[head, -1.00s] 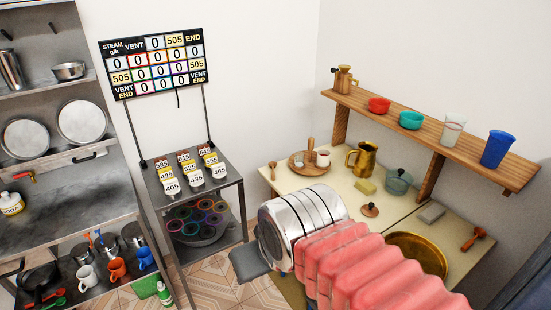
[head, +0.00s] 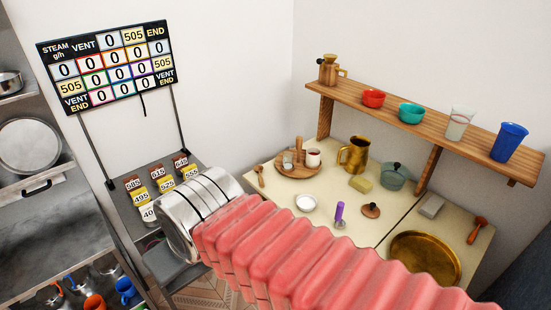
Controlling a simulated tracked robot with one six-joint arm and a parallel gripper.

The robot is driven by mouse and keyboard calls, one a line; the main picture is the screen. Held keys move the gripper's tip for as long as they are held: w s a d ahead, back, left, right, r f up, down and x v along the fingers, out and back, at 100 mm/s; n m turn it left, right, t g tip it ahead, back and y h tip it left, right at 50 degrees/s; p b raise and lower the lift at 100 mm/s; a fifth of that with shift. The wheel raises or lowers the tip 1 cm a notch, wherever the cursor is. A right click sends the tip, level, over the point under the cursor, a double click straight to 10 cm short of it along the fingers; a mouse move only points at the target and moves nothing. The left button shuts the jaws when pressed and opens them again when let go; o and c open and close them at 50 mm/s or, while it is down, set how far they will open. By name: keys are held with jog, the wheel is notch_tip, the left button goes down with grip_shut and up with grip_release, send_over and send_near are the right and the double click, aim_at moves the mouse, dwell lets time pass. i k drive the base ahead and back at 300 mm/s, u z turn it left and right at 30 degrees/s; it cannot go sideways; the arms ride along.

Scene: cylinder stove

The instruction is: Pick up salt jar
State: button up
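No jar that I can read as salt shows in the head view. A small round white dish or jar (head: 305,203) stands on the cream table; I cannot tell what it holds. My arm reaches in from the lower right and ends in a silver cylinder over the left-centre. A grey part of my gripper (head: 173,264) shows under the cylinder. The fingertips are hidden, so I cannot tell whether it is open or shut, or whether it holds anything. It is left of the cream table, in front of the metal rack.
The metal rack (head: 138,203) carries several number labels below a steam board (head: 105,67). A wooden shelf (head: 400,108) holds cups and bowls. The cream table also holds a brass mug (head: 354,155), green pot (head: 398,176), purple-handled tool (head: 340,213) and brass pan (head: 425,258).

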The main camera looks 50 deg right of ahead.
aim_at(288, 156)
jog(key=z, duration=0.35)
jog(key=i, duration=0.9)
jog(key=z, duration=0.55)
